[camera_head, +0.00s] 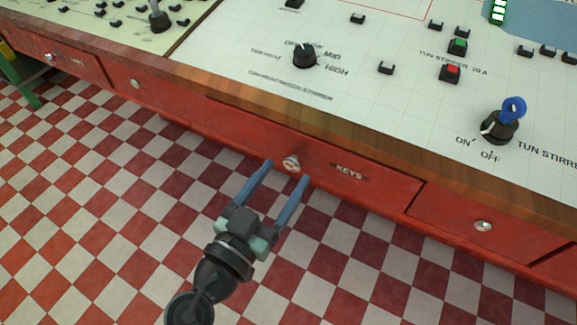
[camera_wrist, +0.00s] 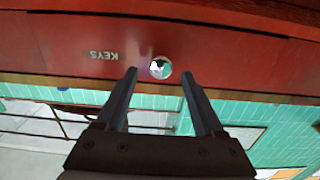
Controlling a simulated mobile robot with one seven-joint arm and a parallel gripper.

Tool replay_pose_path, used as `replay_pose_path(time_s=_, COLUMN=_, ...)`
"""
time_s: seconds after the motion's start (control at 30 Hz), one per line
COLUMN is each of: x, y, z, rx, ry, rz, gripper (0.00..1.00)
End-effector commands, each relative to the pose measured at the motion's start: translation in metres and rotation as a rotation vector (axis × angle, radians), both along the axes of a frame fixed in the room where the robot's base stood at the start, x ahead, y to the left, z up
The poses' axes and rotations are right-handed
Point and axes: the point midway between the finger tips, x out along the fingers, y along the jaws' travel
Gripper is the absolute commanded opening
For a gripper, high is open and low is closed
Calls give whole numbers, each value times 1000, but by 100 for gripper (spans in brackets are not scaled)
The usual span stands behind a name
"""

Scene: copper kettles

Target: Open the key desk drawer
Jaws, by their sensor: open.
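The key drawer (camera_head: 385,184) is a red front labelled KEYS under the desk's wooden edge; it looks shut, flush with the fronts beside it. Its round metal knob (camera_head: 291,163) is left of the label in the head view. My gripper (camera_head: 287,172) is open, its two blue fingers pointing at the drawer with the knob between or just beyond their tips. In the wrist view, the drawer (camera_wrist: 200,52) appears upside down, and the knob (camera_wrist: 160,67) sits between and slightly beyond the fingertips (camera_wrist: 160,72). I cannot tell whether the fingers touch the drawer front.
The desk top (camera_head: 220,75) above carries a dial (camera_head: 304,55), buttons and a switch with a blue key (camera_head: 513,109). Other red drawers with knobs sit at right (camera_head: 483,226) and left (camera_head: 135,84). The checkered floor (camera_head: 90,220) before the desk is clear.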

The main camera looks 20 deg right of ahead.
Motion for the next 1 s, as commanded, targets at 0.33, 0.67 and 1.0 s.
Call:
replay_pose_path(time_s=0.33, x=18, y=-23, z=0, rx=1, ry=-1, rz=1, gripper=70)
replay_pose_path(time_s=0.67, x=18, y=-23, z=0, rx=1, ry=0, rz=1, gripper=52)
replay_pose_path(time_s=1.0, x=18, y=-23, z=0, rx=1, ry=1, rz=1, gripper=0)
